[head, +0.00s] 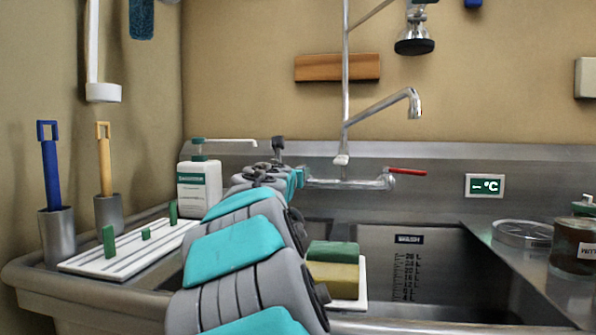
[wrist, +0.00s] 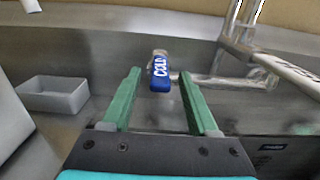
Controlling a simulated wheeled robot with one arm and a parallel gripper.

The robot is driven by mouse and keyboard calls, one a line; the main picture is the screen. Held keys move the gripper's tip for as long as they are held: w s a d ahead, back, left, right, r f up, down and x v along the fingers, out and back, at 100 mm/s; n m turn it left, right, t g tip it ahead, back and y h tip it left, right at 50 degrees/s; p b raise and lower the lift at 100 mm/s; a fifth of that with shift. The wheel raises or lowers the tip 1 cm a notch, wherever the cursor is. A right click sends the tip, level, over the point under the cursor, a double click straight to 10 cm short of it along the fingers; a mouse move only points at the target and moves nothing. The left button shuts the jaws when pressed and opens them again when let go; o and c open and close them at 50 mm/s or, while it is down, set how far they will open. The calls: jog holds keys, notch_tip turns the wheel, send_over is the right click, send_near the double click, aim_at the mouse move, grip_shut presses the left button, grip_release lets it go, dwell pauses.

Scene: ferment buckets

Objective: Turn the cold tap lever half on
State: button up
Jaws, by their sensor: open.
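The cold tap lever (wrist: 160,72) is blue with white COLD lettering. In the wrist view it points towards me, ahead of my gripper. My gripper (wrist: 161,76) has two green fingers spread apart, one on each side of the lever's end in the picture; I cannot tell whether either touches it. The chrome tap body (wrist: 220,80) runs right from the lever, and it also shows in the head view (head: 350,184) on the sink's back wall. There a red lever (head: 408,171) sits at its right end. My arm hides the cold lever in the head view.
A labelled white pump bottle (head: 199,186) stands left of my arm, beside a white rack (head: 85,262). A sponge (head: 332,276) with a green top lies right of my arm. The sink basin (head: 440,262) is open below. The spout (head: 385,105) hangs above the tap body.

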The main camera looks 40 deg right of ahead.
jog(key=shift+x, duration=2.75)
grip_shut()
